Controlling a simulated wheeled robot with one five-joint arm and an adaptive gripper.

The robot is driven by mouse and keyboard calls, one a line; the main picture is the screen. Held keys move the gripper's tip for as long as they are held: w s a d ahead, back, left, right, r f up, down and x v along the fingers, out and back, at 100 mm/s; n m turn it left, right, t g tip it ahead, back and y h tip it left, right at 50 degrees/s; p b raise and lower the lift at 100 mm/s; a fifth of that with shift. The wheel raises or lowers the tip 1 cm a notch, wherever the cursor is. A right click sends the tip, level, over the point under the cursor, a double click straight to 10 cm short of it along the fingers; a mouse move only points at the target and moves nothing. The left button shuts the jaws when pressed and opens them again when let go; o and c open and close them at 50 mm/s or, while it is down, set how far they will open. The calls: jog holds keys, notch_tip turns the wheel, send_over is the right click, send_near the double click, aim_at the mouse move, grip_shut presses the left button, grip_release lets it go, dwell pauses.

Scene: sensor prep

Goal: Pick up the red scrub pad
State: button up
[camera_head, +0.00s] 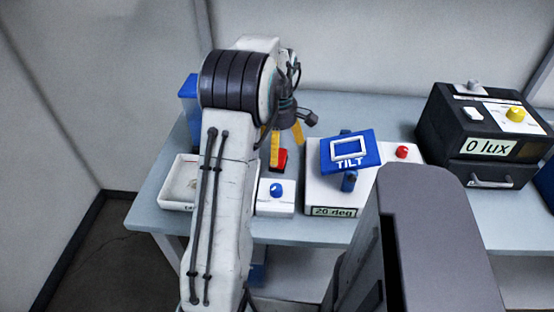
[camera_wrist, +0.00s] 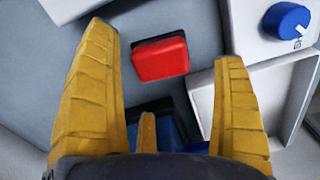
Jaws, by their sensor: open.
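The red scrub pad (camera_head: 283,154) lies on the grey-blue table (camera_head: 330,112) behind the white box with a blue knob. One finger partly hides it in the head view. In the wrist view the red pad (camera_wrist: 160,57) shows whole, with a dark layer along its far and left edges. My gripper (camera_head: 286,152) has yellow fingers and is open over the pad. In the wrist view my gripper (camera_wrist: 166,48) has a finger on each side of the pad, with gaps between. Nothing is held. I cannot tell the fingertips' height above the table.
The white knob box (camera_head: 275,204) stands close in front of the pad. A white tray (camera_head: 168,204) is at left, partly behind my arm. The blue TILT plate (camera_head: 362,160) on its white base is to the right. A black "0 lux" box (camera_head: 440,145) stands farther right.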

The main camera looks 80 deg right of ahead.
jog(key=shift+f, duration=2.1)
jog(key=c, duration=1.5)
jog(key=shift+r, duration=0.15)
jog(key=shift+c, duration=0.2)
notch_tip(320, 180, up, 10)
jog(key=shift+f+p, duration=0.1)
jog(key=shift+p, duration=0.35)
